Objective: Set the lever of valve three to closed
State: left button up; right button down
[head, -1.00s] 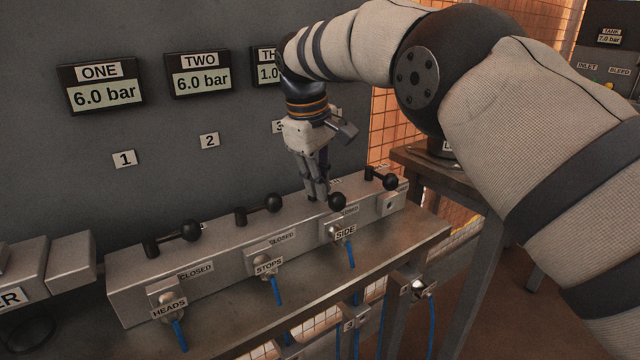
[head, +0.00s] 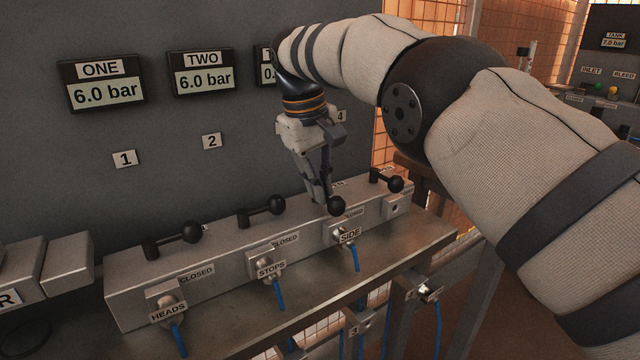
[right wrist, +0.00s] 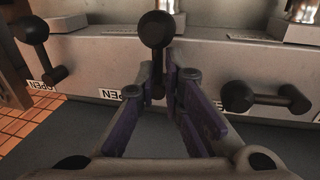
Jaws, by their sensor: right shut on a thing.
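The lever of valve three shows its black ball knob (head: 335,205) at the front of the valve block (head: 225,243), near a partly hidden CLOSED label and above the SIDE tag. My right gripper (head: 322,192) reaches down onto this lever from above. In the right wrist view the fingers (right wrist: 159,84) are shut around the lever's stem, and the ball knob (right wrist: 157,28) stands beyond the fingertips, towards the block's outlet side. My left gripper is not in view.
The levers of valve one (head: 190,232) and valve two (head: 275,205) lie along the block to the left. Valve four's lever (head: 395,185) is close on the right. Blue hoses (head: 279,293) hang in front. A grey panel stands behind.

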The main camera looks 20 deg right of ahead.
jog(key=shift+w+d, duration=0.1)
jog(key=shift+d, duration=0.1)
jog(key=c, duration=1.8)
grip_release()
jog(key=shift+o, duration=0.5)
jog(key=shift+w+f, duration=0.1)
jog(key=shift+f, duration=0.05)
